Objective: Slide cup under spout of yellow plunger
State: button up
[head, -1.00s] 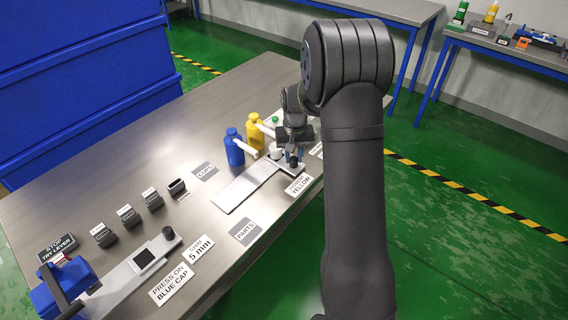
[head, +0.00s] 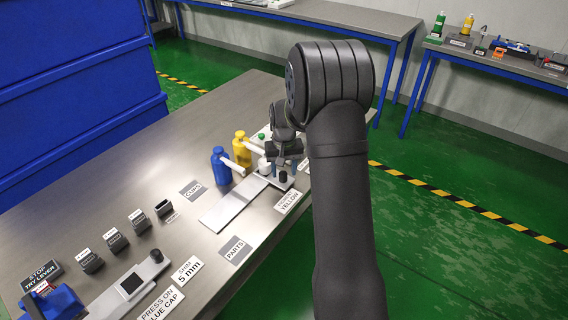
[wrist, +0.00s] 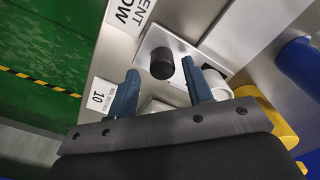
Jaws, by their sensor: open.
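The yellow plunger bottle (head: 242,150) stands upright at the far end of the bench, with a white spout pointing right; its yellow body also shows in the wrist view (wrist: 266,112). A small white cup (head: 264,167) is just left of my gripper (head: 284,169). In the wrist view the white cup (wrist: 218,86) lies beside the right finger, on its outer side, and is partly hidden by it. My gripper (wrist: 160,92) is open, with no cup between its blue fingers. I cannot tell whether the finger touches the cup.
A blue plunger bottle (head: 221,166) stands left of the yellow one. A pale metal strip (head: 228,208) runs toward the gripper, with a black knob (wrist: 162,63) at its end, just ahead of the fingers. Bare bench lies left of the bottles.

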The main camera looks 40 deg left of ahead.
notch_tip(320, 180, up, 17)
jog(key=shift+r, duration=0.2)
jog(key=shift+f, duration=0.2)
dwell(0.5)
notch_tip(320, 180, down, 17)
jog(key=shift+s+f, duration=0.1)
dwell(0.5)
notch_tip(320, 180, up, 17)
jog(key=f, duration=1.7)
jog(key=shift+s+f, duration=0.1)
jog(key=shift+s, duration=0.15)
jog(key=s, duration=2)
jog(key=shift+s+r, duration=0.15)
jog(key=shift+r, duration=0.05)
notch_tip(320, 180, up, 13)
jog(key=shift+w+r, duration=0.15)
jog(key=shift+w, duration=0.1)
